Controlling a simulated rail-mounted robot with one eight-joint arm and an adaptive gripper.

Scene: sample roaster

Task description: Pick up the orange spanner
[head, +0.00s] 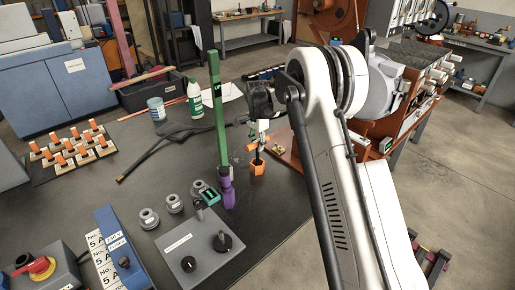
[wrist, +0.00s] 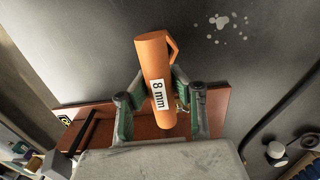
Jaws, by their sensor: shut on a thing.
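The orange spanner (wrist: 155,60) shows in the wrist view as an orange bar with a white "8 mm" label. It lies between the two fingers of my gripper (wrist: 158,92), which is shut on it. An orange angled part shows beside its upper end. In the head view my gripper (head: 259,128) points down over the dark table, with small orange parts of the spanner (head: 251,147) at its fingertips. An orange hexagonal piece (head: 258,169) shows just below; I cannot tell whether it touches the table or belongs to the spanner.
A tall green bar with a purple base (head: 228,188) stands close left of my gripper. Grey round pieces (head: 149,218) and a grey control box (head: 195,247) lie in front. A board of orange-topped pieces (head: 72,152) is at left. A red-brown machine (head: 385,130) stands right.

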